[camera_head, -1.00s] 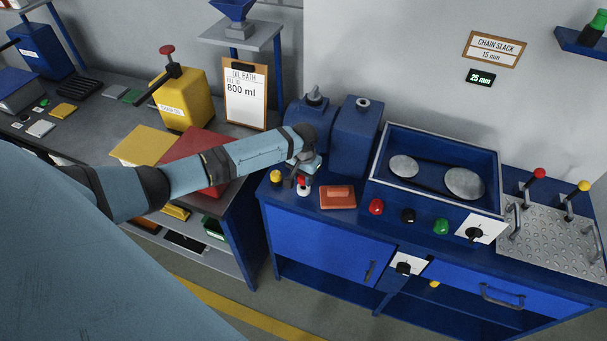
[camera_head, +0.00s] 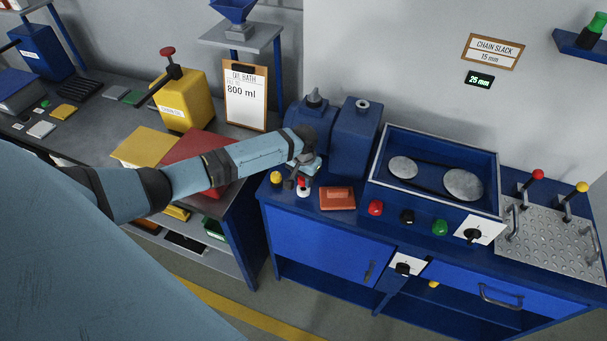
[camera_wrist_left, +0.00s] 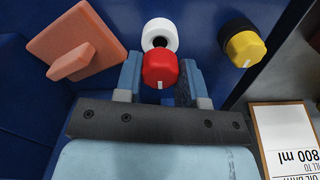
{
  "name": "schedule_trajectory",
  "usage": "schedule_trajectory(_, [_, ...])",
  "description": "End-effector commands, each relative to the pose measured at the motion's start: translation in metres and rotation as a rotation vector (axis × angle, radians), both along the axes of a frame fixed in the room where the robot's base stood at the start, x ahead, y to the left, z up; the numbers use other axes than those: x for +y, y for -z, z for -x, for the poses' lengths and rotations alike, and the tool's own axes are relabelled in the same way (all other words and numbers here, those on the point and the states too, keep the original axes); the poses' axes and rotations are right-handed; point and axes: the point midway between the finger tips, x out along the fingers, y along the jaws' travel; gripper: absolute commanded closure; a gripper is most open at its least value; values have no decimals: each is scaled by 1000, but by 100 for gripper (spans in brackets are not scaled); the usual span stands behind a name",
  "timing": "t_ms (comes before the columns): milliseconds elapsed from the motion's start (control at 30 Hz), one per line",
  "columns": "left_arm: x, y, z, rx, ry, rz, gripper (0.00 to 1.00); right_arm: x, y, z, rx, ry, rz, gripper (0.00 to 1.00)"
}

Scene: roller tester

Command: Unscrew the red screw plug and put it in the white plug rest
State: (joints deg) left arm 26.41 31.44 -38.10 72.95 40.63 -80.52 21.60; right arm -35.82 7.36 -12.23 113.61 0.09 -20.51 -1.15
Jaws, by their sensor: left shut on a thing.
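The red screw plug (camera_wrist_left: 160,69) is between the two fingers of my left gripper (camera_wrist_left: 160,82), which is shut on it. A white mark shows on the plug's face. The white plug rest (camera_wrist_left: 160,34), a round white piece with a dark hole, shows just beyond the plug in the left wrist view, partly covered by it. In the head view the left gripper (camera_head: 301,175) is low over the blue bench, with the white rest (camera_head: 304,192) right at its fingers. Whether the plug touches the rest cannot be told. My right gripper is not in view.
A yellow-and-black knob (camera_wrist_left: 244,45) stands to one side of the rest, an orange-brown block with a handle (camera_head: 338,197) to the other. Blue housings (camera_head: 355,140) stand behind the gripper. The chain tray (camera_head: 440,140) and coloured buttons lie to the right.

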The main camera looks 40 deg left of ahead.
Motion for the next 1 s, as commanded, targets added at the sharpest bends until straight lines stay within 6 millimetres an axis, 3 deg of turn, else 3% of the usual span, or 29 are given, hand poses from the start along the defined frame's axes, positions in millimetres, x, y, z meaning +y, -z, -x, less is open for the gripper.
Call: schedule_trajectory(1000, [0, 28, 0, 1, -1, -1, 100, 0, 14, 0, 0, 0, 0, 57])
